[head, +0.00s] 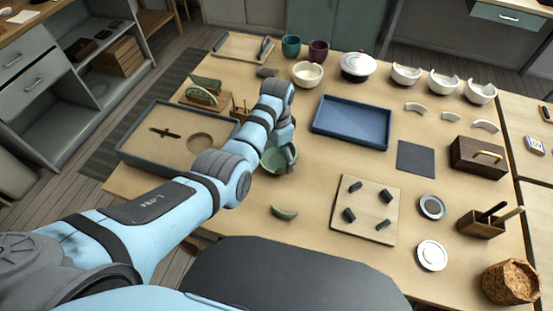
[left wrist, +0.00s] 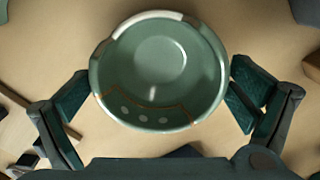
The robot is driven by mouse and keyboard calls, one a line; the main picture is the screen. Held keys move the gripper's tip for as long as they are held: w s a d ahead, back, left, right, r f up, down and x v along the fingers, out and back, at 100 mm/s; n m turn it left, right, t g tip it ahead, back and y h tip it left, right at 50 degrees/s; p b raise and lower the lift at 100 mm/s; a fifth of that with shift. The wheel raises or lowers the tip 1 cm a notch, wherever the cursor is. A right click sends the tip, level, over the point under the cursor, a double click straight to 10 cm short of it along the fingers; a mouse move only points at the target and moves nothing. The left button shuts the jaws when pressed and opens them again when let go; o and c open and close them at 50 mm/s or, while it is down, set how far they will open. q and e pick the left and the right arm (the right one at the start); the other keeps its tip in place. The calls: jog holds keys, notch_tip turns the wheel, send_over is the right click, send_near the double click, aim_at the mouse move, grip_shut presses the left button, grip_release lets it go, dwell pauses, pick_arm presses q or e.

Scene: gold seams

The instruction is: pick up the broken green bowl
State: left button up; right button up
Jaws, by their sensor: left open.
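The green bowl (head: 270,162) stands on the wooden table, partly hidden behind my left arm. In the left wrist view the bowl (left wrist: 160,60) is seen from above, with thin gold lines around a section of its near wall and a pale broken stretch along its far rim. My left gripper (head: 285,155) is at the bowl, pointing down. In the left wrist view the left gripper (left wrist: 157,96) is open, with one dark green finger pad on each side of the bowl; contact cannot be told. A loose curved green shard (head: 284,212) lies nearer on the table. My right gripper is not in view.
A sand tray (head: 137,150) lies left of the bowl and a blue tray (head: 318,125) right of it. A board with dark pieces (head: 368,232) lies to the near right.

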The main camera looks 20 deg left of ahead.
pick_arm(q)
jog(key=shift+s+r, duration=0.1)
jog(key=shift+r, duration=0.1)
jog(key=shift+c, duration=1)
jog(key=c, duration=0.5)
jog(key=shift+c, duration=0.2)
